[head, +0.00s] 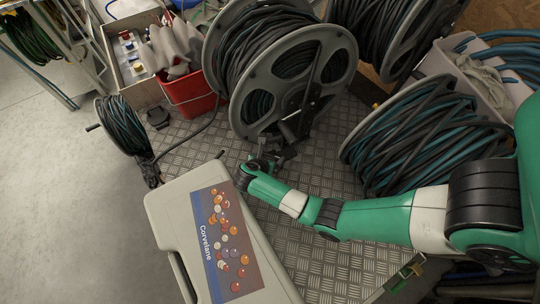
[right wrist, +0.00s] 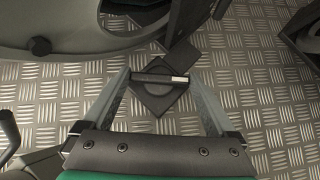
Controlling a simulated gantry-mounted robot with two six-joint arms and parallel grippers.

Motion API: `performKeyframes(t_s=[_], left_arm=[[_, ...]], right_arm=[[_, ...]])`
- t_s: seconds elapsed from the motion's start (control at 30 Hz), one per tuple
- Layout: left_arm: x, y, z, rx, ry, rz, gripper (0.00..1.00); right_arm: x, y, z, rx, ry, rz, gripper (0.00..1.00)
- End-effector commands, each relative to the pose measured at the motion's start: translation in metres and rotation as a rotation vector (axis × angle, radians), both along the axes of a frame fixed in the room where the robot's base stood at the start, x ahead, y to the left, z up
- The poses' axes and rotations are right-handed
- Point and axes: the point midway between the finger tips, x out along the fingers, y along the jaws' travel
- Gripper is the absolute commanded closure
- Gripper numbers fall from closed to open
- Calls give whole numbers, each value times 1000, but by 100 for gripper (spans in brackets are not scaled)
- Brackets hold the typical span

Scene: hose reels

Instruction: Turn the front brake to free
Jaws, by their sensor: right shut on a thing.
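The large reel (head: 228,110) of dark hose stands upright on the metal tread-plate floor at the middle of the head view. Its grey flange also fills the top left of the right wrist view (right wrist: 70,38). My right gripper (head: 285,153) is low in front of this reel's foot. In the right wrist view its fingers (right wrist: 160,78) are shut on a short dark bar with a pale end, which looks like the brake lever (right wrist: 155,77). A dark square plate with a round disc (right wrist: 158,92) lies under the bar. Which setting the brake is at cannot be read. My left gripper is not in view.
A pale case (head: 180,215) marked Corvelane lies at the front. A small reel (head: 122,128) stands at left, with a red bucket (head: 188,92) behind. Bare plate floor (head: 310,250) shows in front.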

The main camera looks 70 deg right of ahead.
Motion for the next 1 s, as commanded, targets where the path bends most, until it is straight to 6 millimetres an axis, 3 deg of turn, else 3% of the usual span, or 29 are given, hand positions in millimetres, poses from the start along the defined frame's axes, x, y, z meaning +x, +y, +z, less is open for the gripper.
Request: performKeyframes(t_s=[0.27,0.47,1.0], left_arm=[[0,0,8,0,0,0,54],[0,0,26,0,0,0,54],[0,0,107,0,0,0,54]], right_arm=[[-1,0,3,-1,1,32,63],[-3,0,5,0,3,124,63],[-9,-3,9,1,5,593,63]])
